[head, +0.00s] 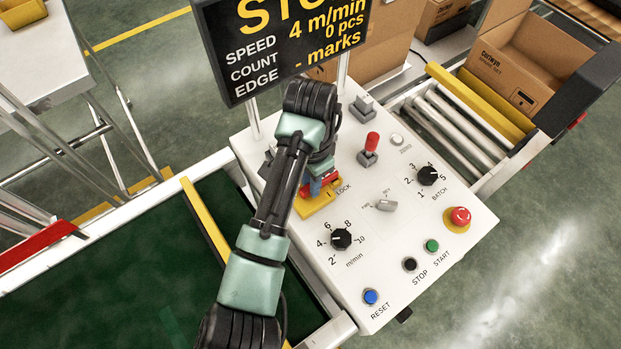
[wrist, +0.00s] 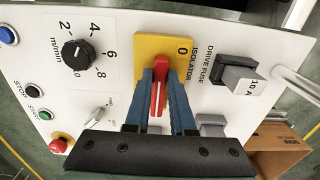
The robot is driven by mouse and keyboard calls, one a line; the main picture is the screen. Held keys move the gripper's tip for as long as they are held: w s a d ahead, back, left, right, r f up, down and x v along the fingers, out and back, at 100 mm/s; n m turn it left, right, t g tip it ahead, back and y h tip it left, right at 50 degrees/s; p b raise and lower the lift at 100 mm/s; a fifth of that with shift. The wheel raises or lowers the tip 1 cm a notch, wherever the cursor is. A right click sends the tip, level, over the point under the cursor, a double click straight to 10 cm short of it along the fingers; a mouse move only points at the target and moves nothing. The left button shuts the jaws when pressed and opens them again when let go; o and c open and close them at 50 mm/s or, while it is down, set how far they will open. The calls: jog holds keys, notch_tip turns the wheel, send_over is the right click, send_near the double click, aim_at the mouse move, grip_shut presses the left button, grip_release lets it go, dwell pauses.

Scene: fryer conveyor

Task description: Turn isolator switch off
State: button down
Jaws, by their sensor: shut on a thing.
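The isolator switch has a yellow plate (head: 313,208) on the white control panel, also in the wrist view (wrist: 152,45). Its red handle (wrist: 158,98) runs roughly up and down in the wrist view, between my two blue fingers. A "0" and the word ISOLATOR are readable beside it. My gripper (wrist: 161,85) is shut on this red handle. In the head view my gripper (head: 319,183) is over the plate, and my arm hides part of the switch.
Close by are the drive fuse block (wrist: 238,72), a red-tipped lever (head: 371,143), a speed knob (head: 341,239), a batch knob (head: 428,175) and a red emergency stop (head: 460,217). The display (head: 285,45) stands behind the panel. The conveyor belt (head: 130,275) lies left.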

jog(key=shift+r+p, duration=0.15)
jog(key=shift+p, duration=0.15)
jog(key=n+p, duration=0.3)
jog(key=p, duration=0.1)
jog(key=shift+d+r+n, duration=0.1)
jog(key=shift+r+n, duration=0.05)
jog(key=shift+n, duration=0.25)
jog(key=n+p, duration=0.3)
jog(key=n, duration=0.1)
jog(key=shift+n+p, duration=0.3)
jog(key=shift+p, duration=0.05)
jog(key=n+p, duration=0.2)
jog(key=n, duration=0.2)
jog(key=shift+w+f+n+p, duration=0.15)
jog(key=shift+n+p, duration=0.75)
jog(key=shift+n, duration=1.9)
jog(key=c, duration=0.8)
grip_release()
jog(key=shift+o, duration=0.2)
jog(key=shift+f, duration=0.1)
